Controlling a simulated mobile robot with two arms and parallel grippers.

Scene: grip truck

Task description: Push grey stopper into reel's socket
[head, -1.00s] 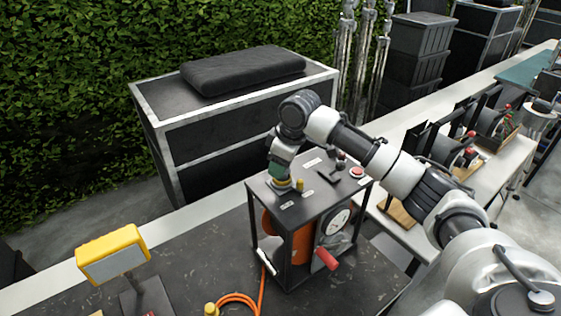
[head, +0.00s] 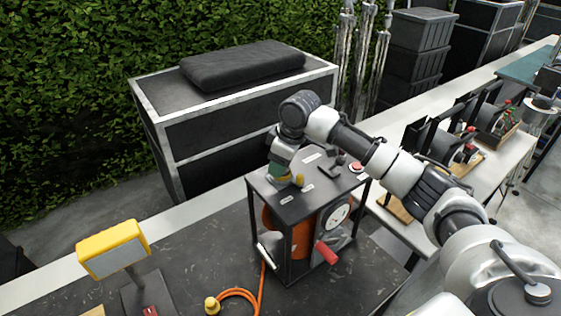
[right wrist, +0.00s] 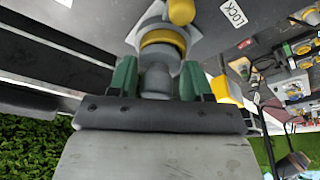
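The cable reel (head: 305,238) stands in a black frame on the dark bench, its orange drum and round dial showing through the sides. My right gripper (head: 285,176) points down at the left part of the frame's top. In the right wrist view its two green fingers (right wrist: 159,78) are apart. The grey stopper (right wrist: 157,78) is between them, with a narrow gap seeming to show on each side. A yellow ring (right wrist: 162,38) is just beyond the stopper on a pale plate. How deep the stopper sits in the socket is hidden. My left gripper is not in view.
A yellow knob (head: 298,181) stands close beside the gripper; a red button (head: 357,166) and labels are on the frame's top. A red handle (head: 326,252) sticks out in front. An orange cable (head: 240,294) and a yellow work lamp (head: 113,248) are at left.

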